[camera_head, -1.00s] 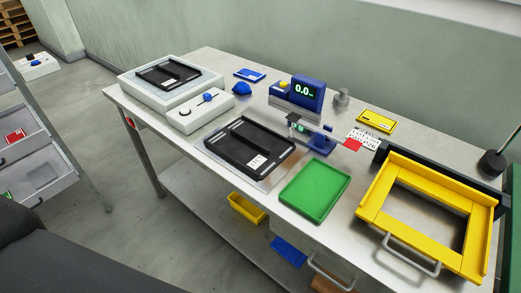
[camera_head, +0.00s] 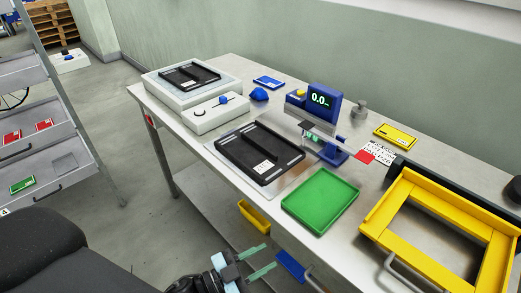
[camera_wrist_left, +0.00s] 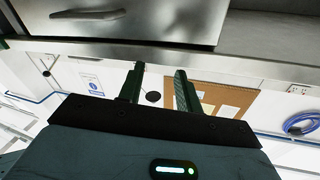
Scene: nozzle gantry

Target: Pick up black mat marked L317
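Two black mats lie in the head view, each with a small white label too small to read, so I cannot tell which is L317. One black mat (camera_head: 257,151) lies flat at the middle front of the steel table. The other black mat (camera_head: 188,75) lies on a white box at the table's far left end. My left gripper (camera_head: 269,259) is at the bottom of the head view, open and empty, in front of and apart from the table. In the left wrist view its two green fingers (camera_wrist_left: 159,83) are spread with nothing between them. My right gripper is not in view.
A green tray (camera_head: 320,201) sits right of the nearer mat, and a yellow frame (camera_head: 379,216) farther right. A white control box (camera_head: 217,114), a blue display unit (camera_head: 324,101) and a clamp-like blue device (camera_head: 334,155) stand around it. A grey drawer cart (camera_head: 70,150) is at the left.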

